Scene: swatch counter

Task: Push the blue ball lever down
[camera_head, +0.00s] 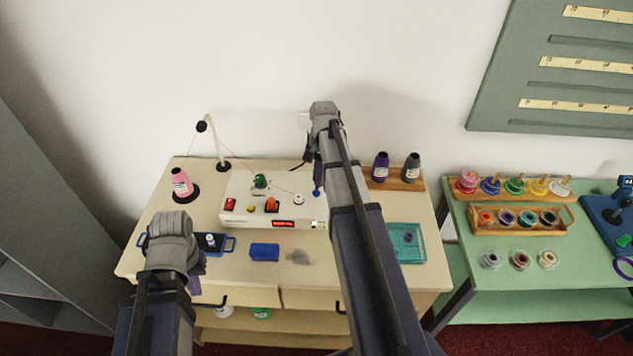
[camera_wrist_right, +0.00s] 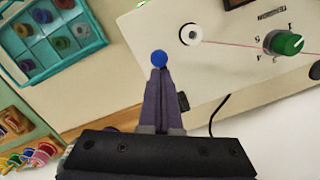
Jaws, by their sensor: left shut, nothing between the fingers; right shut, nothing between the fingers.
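The blue ball (camera_head: 317,192) of the lever is at the right end of the cream winding machine (camera_head: 232,192) on the counter. In the right wrist view the ball (camera_wrist_right: 159,57) appears right at the tips of my right gripper (camera_wrist_right: 160,78), whose fingers are together and empty. Whether they touch it is unclear. The lever's stem is hidden, so I cannot tell its angle. In the head view my right forearm covers most of the right gripper. My left gripper (camera_head: 196,278) is shut and empty over the counter's front left, partly hidden by its wrist.
The machine carries a green knob (camera_head: 261,181), a red switch (camera_head: 230,204) and a white guide (camera_head: 298,199) with thread. A blue box (camera_head: 264,252) lies in front. A teal tray (camera_head: 411,257) stands right. Dark cones (camera_head: 412,167) stand behind my right arm.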

